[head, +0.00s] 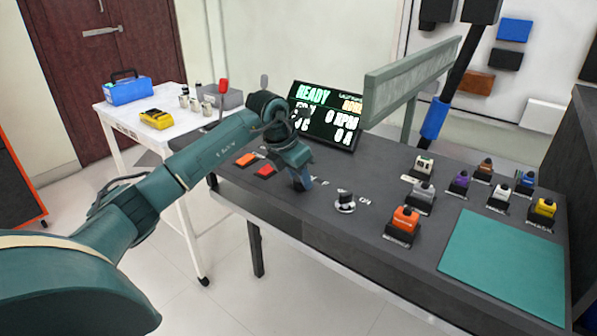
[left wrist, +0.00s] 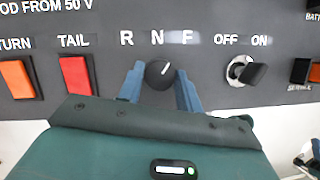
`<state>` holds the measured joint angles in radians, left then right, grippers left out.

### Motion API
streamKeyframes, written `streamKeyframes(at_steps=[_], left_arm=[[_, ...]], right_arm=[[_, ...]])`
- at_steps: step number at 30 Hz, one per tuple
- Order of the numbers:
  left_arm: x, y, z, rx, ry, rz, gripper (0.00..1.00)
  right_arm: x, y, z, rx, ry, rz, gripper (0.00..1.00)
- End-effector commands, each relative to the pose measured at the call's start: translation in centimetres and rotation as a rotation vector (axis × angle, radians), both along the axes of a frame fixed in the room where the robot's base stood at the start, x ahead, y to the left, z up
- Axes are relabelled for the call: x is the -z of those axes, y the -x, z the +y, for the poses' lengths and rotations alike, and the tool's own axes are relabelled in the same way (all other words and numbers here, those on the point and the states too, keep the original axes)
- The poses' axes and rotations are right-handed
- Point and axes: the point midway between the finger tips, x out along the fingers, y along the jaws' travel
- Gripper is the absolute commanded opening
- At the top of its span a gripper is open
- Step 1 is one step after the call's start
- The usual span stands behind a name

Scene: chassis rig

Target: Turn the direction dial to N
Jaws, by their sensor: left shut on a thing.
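The direction dial (left wrist: 160,75) is a round black knob on the dark panel. It sits below the white letters R, N and F (left wrist: 157,38). Its white pointer line points up and tilts to the right, toward the gap between N and F. My left gripper (left wrist: 160,88) has its two blue fingers on either side of the dial, shut on it. In the head view, my left gripper (head: 302,184) reaches down to the panel and hides the dial. My right gripper is in neither view.
An orange switch (left wrist: 16,79) and a red TAIL switch (left wrist: 76,76) lie left of the dial. An OFF/ON key switch (left wrist: 246,70) lies right. A display reading READY (head: 325,115) stands behind. Several coloured connectors and a teal mat (head: 505,262) occupy the bench's right side.

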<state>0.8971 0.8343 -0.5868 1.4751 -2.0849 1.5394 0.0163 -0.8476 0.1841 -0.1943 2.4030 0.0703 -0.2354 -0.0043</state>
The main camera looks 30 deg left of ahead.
Motion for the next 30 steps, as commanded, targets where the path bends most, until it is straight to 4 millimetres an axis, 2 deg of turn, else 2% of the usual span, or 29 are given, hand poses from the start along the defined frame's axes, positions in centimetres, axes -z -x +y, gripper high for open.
streamKeyframes(at_steps=[8,18,30], left_arm=[[-0.3,0.0,-0.2,-0.233,-0.002,-0.003,0.12],[-0.2,-0.1,-0.4,-0.482,0.0,-0.003,0.12],[-0.1,-0.1,-0.4,-0.615,0.0,-0.003,0.12]], right_arm=[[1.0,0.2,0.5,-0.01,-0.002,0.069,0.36],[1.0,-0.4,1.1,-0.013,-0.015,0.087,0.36],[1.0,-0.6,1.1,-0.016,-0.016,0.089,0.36]])
